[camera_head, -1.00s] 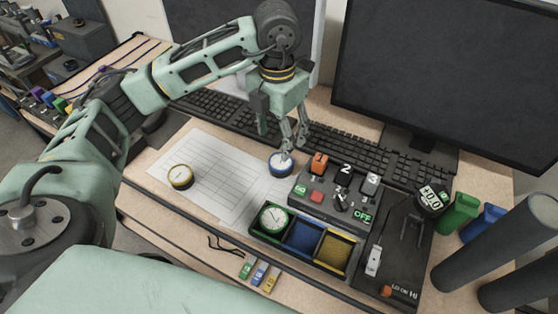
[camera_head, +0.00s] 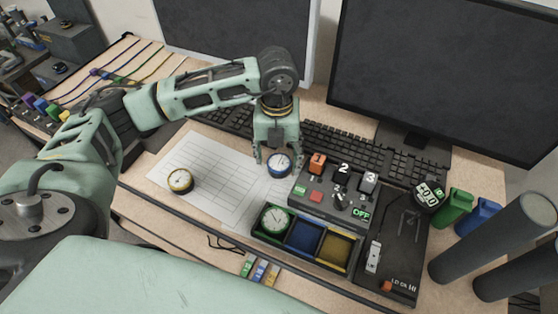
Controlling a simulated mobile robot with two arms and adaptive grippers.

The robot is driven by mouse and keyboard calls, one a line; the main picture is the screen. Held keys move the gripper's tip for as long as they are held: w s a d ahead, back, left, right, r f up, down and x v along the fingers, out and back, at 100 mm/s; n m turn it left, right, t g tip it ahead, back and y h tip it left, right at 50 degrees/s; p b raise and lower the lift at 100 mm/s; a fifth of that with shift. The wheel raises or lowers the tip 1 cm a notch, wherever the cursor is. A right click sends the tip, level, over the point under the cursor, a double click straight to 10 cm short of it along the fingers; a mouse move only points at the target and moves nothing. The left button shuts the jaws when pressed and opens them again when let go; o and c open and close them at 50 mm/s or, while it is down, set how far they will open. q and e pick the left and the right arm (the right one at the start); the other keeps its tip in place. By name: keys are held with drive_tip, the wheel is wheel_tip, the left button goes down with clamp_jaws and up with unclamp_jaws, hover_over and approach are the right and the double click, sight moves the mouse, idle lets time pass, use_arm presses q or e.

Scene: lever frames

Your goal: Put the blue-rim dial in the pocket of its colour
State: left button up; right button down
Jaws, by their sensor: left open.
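The blue-rim dial (camera_head: 279,162) has a white face and lies on the paper sheet, close to the back left corner of the control box. My left gripper (camera_head: 278,158) is open, pointing down at the dial, with one finger on each side of it. I cannot tell whether the fingers touch it. The tray (camera_head: 284,245) in front of the control box has three pockets. Its left pocket holds the green-rim dial (camera_head: 276,220). The blue pocket (camera_head: 304,236) in the middle and the yellow pocket (camera_head: 335,248) on the right are empty. My right gripper is not in view.
The yellow-rim dial (camera_head: 180,180) lies on the paper (camera_head: 215,180) to the left. The control box (camera_head: 325,198) with switches stands right of the blue-rim dial. A keyboard (camera_head: 345,150) and monitor (camera_head: 440,80) are behind. Green (camera_head: 453,207) and blue (camera_head: 478,217) containers stand at the right.

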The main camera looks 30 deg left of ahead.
use_arm(q)
drive_tip(key=shift+f, duration=0.65)
drive_tip(key=c, duration=1.3)
drive_tip(key=shift+c, duration=0.4)
drive_tip(key=shift+r, duration=0.15)
